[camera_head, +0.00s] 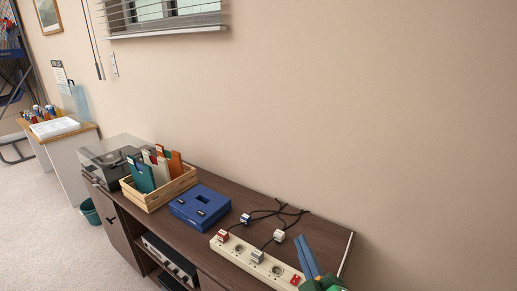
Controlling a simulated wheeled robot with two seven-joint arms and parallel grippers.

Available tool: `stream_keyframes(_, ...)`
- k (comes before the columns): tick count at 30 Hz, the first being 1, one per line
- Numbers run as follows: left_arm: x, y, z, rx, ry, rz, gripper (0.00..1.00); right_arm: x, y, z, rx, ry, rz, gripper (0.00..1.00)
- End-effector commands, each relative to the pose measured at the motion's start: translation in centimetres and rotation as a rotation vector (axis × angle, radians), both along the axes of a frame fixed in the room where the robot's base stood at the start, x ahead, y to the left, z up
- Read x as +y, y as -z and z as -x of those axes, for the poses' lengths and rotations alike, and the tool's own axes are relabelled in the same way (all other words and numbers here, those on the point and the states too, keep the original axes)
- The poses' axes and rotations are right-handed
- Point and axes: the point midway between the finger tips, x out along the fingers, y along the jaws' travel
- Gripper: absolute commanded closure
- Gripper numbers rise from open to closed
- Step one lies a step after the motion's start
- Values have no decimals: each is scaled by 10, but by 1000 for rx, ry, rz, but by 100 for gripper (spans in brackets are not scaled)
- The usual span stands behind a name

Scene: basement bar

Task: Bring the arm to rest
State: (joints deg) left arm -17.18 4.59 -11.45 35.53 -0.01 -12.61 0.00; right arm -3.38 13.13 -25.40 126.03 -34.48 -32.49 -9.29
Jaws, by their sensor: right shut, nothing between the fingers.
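My right gripper (307,256) shows at the bottom, right of centre. Its two blue fingers are shut with nothing between them and point up and to the left. They overlap the right end of the dark wooden cabinet (226,220) in the picture. The green part below them is cut off by the frame's edge. The fingers are just right of the cream power strip (237,252), and I cannot tell how high above the top they are. My left gripper is not in view.
Plugs with black cables sit on and behind the strip. Left of it are a blue box (187,213), a wooden crate (155,200) of upright sleeves and a turntable (109,159). A green bin (90,214) stands on the floor.

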Motion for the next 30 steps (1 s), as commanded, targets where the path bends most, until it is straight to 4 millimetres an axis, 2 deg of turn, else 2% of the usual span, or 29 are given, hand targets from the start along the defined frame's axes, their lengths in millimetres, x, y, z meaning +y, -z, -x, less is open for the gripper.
stream_keyframes(1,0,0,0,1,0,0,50,-23,37,10,176,85,-99,100)
stream_keyframes(3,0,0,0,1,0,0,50,-47,85,32,402,190,-212,100)
stream_keyframes(6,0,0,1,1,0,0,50,-65,137,73,665,303,-328,100)
stream_keyframes(9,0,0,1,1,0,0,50,-73,174,117,889,391,-410,100)
stream_keyframes(12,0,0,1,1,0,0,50,-76,199,163,1085,463,-472,100)
stream_keyframes(16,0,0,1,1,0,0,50,-75,217,222,1319,544,-530,100)
stream_keyframes(23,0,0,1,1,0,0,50,-73,299,217,1368,557,-508,100)
stream_keyframes(26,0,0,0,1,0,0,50,-73,338,223,1390,561,-498,100)
stream_keyframes(30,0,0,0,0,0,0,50,-76,401,250,1433,571,-476,100)
